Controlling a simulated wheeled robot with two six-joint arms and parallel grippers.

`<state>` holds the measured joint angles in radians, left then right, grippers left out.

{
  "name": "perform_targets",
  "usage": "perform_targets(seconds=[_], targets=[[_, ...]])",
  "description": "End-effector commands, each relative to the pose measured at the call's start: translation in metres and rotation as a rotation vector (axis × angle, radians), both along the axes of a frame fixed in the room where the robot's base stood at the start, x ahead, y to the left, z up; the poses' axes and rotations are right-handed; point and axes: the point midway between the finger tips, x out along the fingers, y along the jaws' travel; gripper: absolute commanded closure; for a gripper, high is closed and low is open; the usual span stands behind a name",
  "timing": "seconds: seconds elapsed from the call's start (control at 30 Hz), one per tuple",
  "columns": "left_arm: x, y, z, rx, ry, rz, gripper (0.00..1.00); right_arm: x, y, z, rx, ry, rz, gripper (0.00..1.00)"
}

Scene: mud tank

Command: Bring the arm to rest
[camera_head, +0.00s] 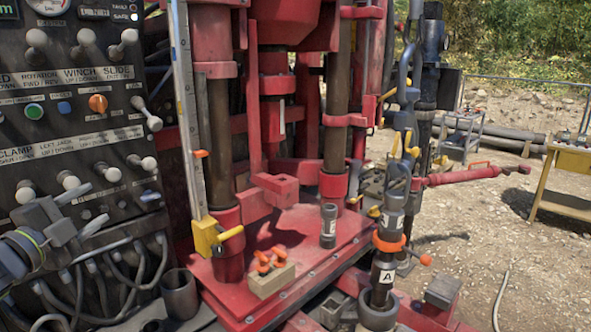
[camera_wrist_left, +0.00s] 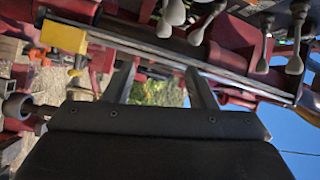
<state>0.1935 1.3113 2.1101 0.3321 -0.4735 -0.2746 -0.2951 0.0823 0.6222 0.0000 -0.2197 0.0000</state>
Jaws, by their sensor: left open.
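My left gripper (camera_head: 72,222) is at the left edge of the head view, in front of the lower part of the black control panel (camera_head: 80,125) with its white-knobbed levers. Its two dark fingers are apart, and they also show in the left wrist view (camera_wrist_left: 161,78) with nothing between them. In the wrist view, the levers hang in from the top and sky shows at the right. I cannot tell how close the fingers are to the levers. My right gripper is not in view.
Grey hoses (camera_head: 105,275) hang below the panel. The red drill rig (camera_head: 290,235) fills the middle, with a block of orange-handled pieces (camera_head: 270,278) on its base. An upright rod marked A (camera_head: 383,270) stands to the right. A yellow table (camera_head: 565,175) is at the far right beyond open gravel.

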Motion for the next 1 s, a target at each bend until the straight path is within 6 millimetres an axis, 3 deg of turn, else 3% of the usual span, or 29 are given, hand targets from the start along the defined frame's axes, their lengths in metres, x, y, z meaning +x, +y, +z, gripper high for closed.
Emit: perform_targets(seconds=[0.17,0.37,0.5,0.7,0.8,1.0], targets=[[-0.007,0.001,-0.059,-0.102,0.107,0.060,0.49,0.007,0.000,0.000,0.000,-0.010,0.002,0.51],[-0.036,-0.002,-0.157,-0.277,0.294,0.187,0.49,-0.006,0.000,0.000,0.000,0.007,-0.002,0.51],[-0.077,-0.010,-0.233,-0.428,0.458,0.319,0.49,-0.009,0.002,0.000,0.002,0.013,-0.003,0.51],[-0.154,-0.031,-0.321,-0.638,0.688,0.537,0.49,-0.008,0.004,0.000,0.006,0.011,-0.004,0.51],[-0.197,-0.044,-0.353,-0.737,0.796,0.655,0.49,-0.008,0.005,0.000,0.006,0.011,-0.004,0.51],[-0.271,-0.071,-0.391,-0.891,0.968,0.860,0.49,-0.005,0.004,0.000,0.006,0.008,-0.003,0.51]])
